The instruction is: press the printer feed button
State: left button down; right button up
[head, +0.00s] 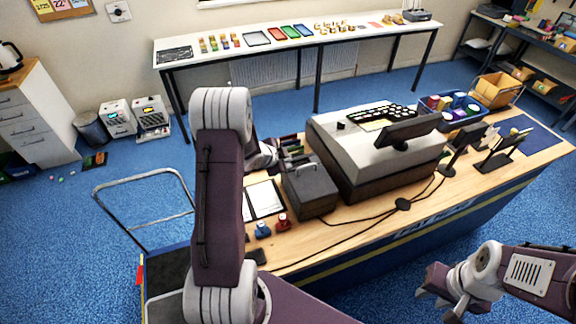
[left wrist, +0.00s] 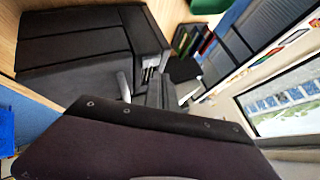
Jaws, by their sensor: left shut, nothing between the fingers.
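A dark grey box that looks like the printer (head: 310,188) stands on the wooden counter, left of the till. It fills the upper left of the left wrist view (left wrist: 70,50), with a small light metal bar on its near side. I cannot make out a feed button. My left gripper (head: 272,157) is shut and empty, just beyond the box's back left corner in the head view, partly hidden by my own forearm. I cannot tell whether it touches the box. My right gripper (head: 437,296) hangs low in front of the counter, apparently open and empty.
The till (head: 360,165) with its screen stands right of the box. A clipboard (head: 263,199), a blue stamp (head: 263,230) and a red stamp (head: 283,222) lie left of it. A black cable (head: 350,219) crosses the counter front. A long white table (head: 230,47) stands behind.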

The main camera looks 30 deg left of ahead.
pick_arm(q)
jog(key=shift+f+b, duration=0.35)
jog(key=shift+f, duration=0.1)
jog(key=shift+f+b, duration=0.35)
jog(key=shift+f, duration=0.05)
dwell(0.6)
jog(key=shift+r+p, duration=0.8)
jog(key=shift+r, duration=0.05)
notch_tip(320, 180, up, 5)
jog(key=p, duration=0.5)
jog(key=shift+r, duration=0.15)
jog(key=shift+f, duration=0.2)
